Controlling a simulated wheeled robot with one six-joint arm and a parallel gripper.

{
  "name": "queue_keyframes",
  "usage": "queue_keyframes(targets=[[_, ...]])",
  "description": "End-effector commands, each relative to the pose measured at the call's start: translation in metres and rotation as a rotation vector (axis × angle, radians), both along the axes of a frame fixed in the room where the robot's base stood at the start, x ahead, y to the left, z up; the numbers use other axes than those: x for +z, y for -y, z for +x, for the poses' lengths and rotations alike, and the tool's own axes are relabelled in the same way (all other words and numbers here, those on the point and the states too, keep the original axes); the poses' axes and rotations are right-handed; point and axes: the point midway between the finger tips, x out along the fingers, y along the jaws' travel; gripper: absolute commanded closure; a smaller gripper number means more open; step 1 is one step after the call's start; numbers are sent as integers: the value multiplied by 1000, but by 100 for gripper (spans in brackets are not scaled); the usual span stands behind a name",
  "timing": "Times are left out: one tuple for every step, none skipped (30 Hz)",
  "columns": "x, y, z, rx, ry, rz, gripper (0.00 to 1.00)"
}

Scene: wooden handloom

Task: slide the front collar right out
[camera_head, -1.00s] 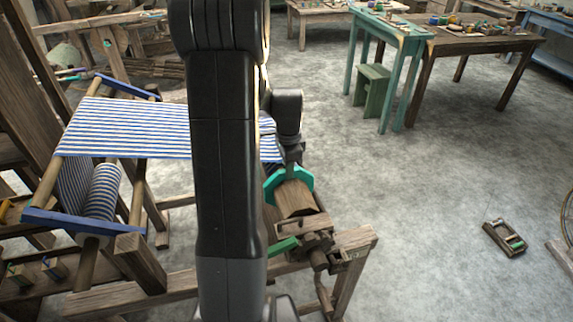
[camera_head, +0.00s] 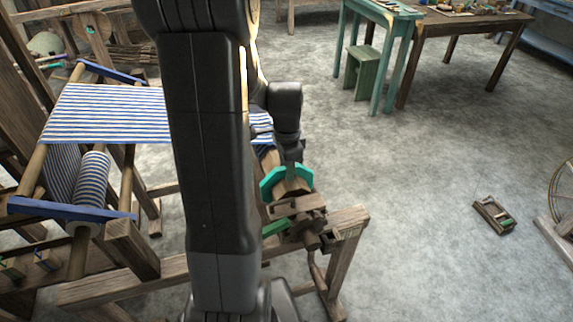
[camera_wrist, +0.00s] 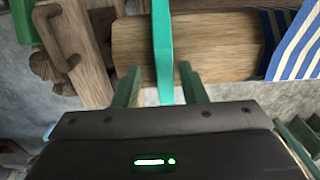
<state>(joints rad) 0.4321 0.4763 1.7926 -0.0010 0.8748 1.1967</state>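The front collar (camera_head: 274,186) is a teal, many-sided plate around the wooden beam (camera_head: 291,187) at the loom's near right corner. In the wrist view, the collar (camera_wrist: 163,45) stands edge-on across the beam (camera_wrist: 215,45). My gripper (camera_wrist: 159,67) has its two green fingers apart, one on each side of the collar. The collar lies nearer the right finger; I cannot tell whether they touch. More bare beam shows right of the collar than left of it.
A wooden bracket with a crank handle (camera_wrist: 62,40) stands left of the collar. Blue-striped cloth (camera_head: 110,113) stretches over the loom, and some lies on the beam to the right in the wrist view (camera_wrist: 292,45).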

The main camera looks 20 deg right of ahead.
Motion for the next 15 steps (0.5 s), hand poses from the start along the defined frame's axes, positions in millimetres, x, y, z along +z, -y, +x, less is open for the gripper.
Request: queue_keyframes(targets=[[0, 0, 0, 0, 1, 0, 62], [0, 0, 0, 0, 1, 0, 62], [1, 0, 1, 0, 1, 0, 62], [2, 0, 1, 0, 2, 0, 62], [4, 0, 1, 0, 2, 0, 62], [7, 0, 1, 0, 2, 0, 62], [10, 0, 1, 0, 3, -1, 62], [15, 0, 1, 0, 5, -1, 62], [22, 0, 1, 0, 5, -2, 62], [27, 0, 1, 0, 6, -2, 62], [34, 0, 1, 0, 7, -2, 62], [43, 0, 2, 0, 7, -2, 62], [50, 0, 2, 0, 7, -2, 62], [58, 0, 1, 0, 7, -3, 62], [67, 1, 2, 0, 7, -2, 62]])
